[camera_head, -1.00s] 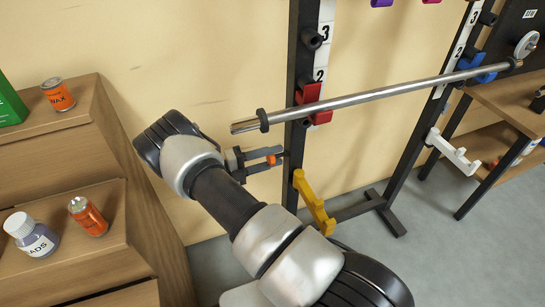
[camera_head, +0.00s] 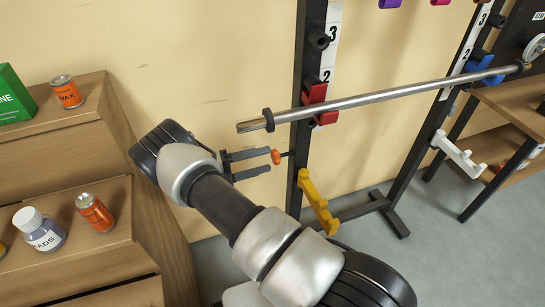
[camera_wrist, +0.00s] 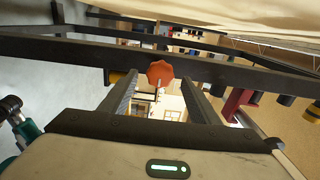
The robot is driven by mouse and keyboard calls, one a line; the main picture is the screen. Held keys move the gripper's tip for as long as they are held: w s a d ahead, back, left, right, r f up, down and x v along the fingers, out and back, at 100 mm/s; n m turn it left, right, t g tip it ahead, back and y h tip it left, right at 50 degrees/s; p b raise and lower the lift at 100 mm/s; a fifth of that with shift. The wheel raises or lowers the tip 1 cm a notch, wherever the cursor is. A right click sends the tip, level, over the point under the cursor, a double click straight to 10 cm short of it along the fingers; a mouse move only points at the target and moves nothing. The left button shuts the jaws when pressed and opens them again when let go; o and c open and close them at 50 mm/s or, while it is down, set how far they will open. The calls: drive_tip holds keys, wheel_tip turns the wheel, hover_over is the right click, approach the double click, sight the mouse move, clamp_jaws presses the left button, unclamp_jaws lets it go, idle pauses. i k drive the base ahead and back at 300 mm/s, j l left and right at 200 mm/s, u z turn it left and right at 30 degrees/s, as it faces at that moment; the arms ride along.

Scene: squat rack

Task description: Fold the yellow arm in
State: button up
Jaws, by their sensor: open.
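The yellow arm (camera_head: 317,203) is on the left upright (camera_head: 306,110) of the squat rack, below the red hook, and slants down to the right. A bit of yellow shows behind the post in the wrist view (camera_wrist: 115,77). An orange knob (camera_head: 277,157) sticks out from the left side of that upright, above the yellow arm; it also shows in the wrist view (camera_wrist: 159,72). My gripper (camera_head: 268,161) is open and empty. Its fingertips point at the knob, which sits just past them, roughly centred between the two fingers.
A steel bar (camera_head: 380,97) rests across the rack above my gripper, on a red hook (camera_head: 316,101) and a blue hook (camera_head: 484,70). A white arm (camera_head: 458,155) juts from the right upright. Wooden shelves (camera_head: 130,215) with cans and bottles stand at left.

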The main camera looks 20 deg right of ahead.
sight(330, 226)
drive_tip(key=k, duration=1)
